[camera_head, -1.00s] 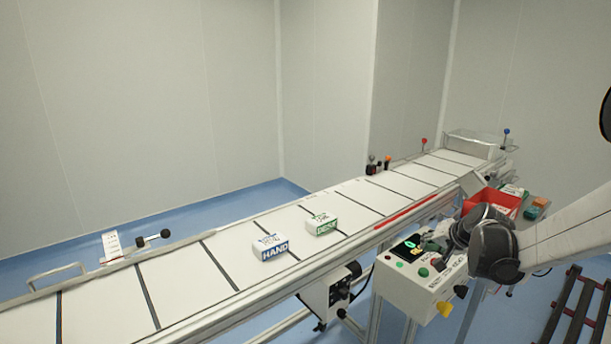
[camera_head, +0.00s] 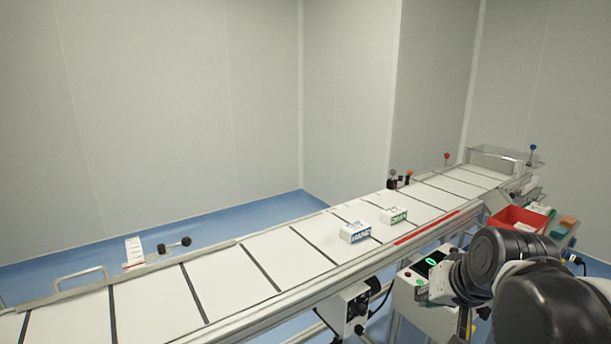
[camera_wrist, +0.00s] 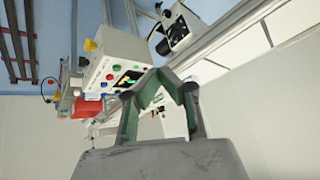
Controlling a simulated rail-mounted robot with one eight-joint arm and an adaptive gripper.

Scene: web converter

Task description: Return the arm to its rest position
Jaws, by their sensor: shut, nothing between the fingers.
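My gripper (camera_wrist: 165,78) shows in the wrist view with its two green-lined fingers meeting at the tips, shut and empty. My dark arm links fill the lower right of the head view, in front of the control box, and the fingertips cannot be made out clearly there. The white control box (camera_head: 408,290) with a lit screen is partly hidden by my arm. In the wrist view the control box (camera_wrist: 108,68) appears upside down, behind the fingers. No contact with it is visible.
The conveyor (camera_head: 225,285) runs from lower left to back right. A red bin (camera_head: 512,219) stands beyond my arm. The space above the belt is clear.

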